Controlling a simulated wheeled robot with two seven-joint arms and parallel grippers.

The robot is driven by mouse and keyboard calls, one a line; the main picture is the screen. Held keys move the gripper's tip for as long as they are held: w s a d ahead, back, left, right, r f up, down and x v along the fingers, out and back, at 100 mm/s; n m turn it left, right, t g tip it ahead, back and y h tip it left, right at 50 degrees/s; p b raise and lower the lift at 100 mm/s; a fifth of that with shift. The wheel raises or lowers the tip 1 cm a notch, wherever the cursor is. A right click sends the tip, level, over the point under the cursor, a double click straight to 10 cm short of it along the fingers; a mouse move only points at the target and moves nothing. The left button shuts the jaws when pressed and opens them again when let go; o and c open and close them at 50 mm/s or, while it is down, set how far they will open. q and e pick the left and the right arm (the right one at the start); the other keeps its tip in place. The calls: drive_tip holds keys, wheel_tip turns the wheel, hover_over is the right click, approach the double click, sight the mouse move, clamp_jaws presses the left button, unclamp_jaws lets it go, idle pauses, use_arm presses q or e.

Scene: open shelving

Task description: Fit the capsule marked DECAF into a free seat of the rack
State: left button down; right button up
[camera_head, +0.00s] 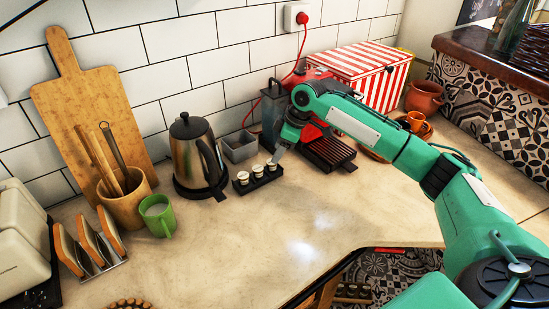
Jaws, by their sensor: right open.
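A small black rack (262,181) stands on the counter right of the kettle. Any lettering is too small to read, so I cannot tell which one is marked DECAF. My right gripper (277,156) is open, just above and behind the rack's right end. The right-end capsule (271,165) is close below it; I cannot tell whether they touch. Free seats in the rack cannot be made out. My left gripper is out of view.
A steel kettle (197,158) stands left of the rack, with a grey bin (239,147) behind. A red coffee machine (328,143) is partly hidden by my right arm. A green mug (157,214) and wooden utensil pot (126,201) stand left. The front counter is clear.

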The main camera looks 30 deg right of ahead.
drive_tip(key=v, duration=0.7)
drive_tip(key=shift+r, duration=0.35)
drive_tip(key=shift+d, duration=0.1)
